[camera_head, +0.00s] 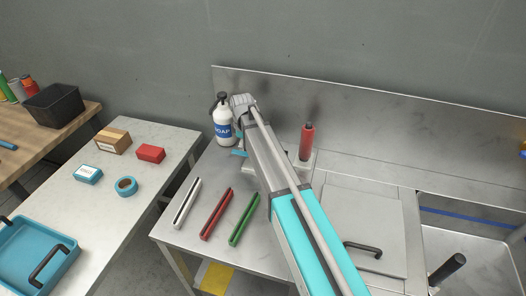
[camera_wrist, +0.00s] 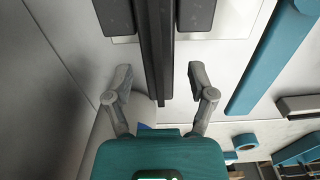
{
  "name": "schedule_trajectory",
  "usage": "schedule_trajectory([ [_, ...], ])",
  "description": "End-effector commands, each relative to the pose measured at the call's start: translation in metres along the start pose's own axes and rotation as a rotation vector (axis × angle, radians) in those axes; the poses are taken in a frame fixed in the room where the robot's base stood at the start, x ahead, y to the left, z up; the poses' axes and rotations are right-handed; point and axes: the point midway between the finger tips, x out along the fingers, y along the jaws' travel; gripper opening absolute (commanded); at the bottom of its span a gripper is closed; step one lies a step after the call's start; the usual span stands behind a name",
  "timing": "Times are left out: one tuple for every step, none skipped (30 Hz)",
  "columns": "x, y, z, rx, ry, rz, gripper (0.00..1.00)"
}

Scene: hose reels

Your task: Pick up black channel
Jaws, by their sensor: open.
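The black channel (camera_wrist: 155,55) is a long, dark, grooved bar in the wrist view. It runs from the top edge down to an end between my fingers. My gripper (camera_wrist: 158,86) is open, one finger on each side of the channel's near end, with a gap showing on both sides. I cannot tell its height above the channel. In the head view my arm covers most of my gripper, and I do not see the black channel there.
Silver (camera_head: 186,203), red (camera_head: 216,214) and green (camera_head: 244,219) channels lie on the metal table. A soap bottle (camera_head: 223,124) and a red cylinder (camera_head: 307,142) stand towards the back wall. A black-handled panel (camera_head: 350,222) and a sink (camera_head: 480,262) are at right.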

Motion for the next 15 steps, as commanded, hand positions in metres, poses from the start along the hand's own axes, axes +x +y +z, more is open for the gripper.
schedule_trajectory([
  [0.0, 0.0, 0.0, 0.0, 0.0, 0.0, 0.71],
  [0.0, 0.0, 0.0, 0.0, 0.0, 0.0, 0.66],
  [0.0, -0.0001, -0.0001, 0.0, 0.0, 0.0, 0.58],
  [0.0, 0.0, -0.0001, 0.0, 0.0, 0.0, 0.53],
  [0.0, 0.0, -0.0001, 0.0, 0.0, 0.0, 0.47],
  [0.0, 0.0, -0.0001, 0.0, 0.0, 0.0, 0.4],
  [0.0, 0.0, -0.0001, 0.0, 0.0, 0.0, 0.34],
  [0.0, -0.0001, -0.0002, 0.0, 0.0, 0.0, 0.29],
  [0.0, -0.0002, -0.0003, -0.001, 0.0, 0.0, 0.21],
  [0.0, -0.0004, -0.0006, -0.001, 0.0, 0.0, 0.16],
  [0.0, -0.0005, -0.0007, -0.001, 0.0, 0.0, 0.1],
  [0.0, -0.0005, -0.0007, -0.001, 0.0, 0.0, 0.03],
  [0.0, -0.0005, -0.0007, -0.001, 0.0, 0.0, 0.0],
  [0.0, -0.0006, -0.0007, -0.001, 0.0, 0.0, 0.0],
  [0.0, -0.0006, -0.0007, -0.001, 0.0, 0.0, 0.0],
])
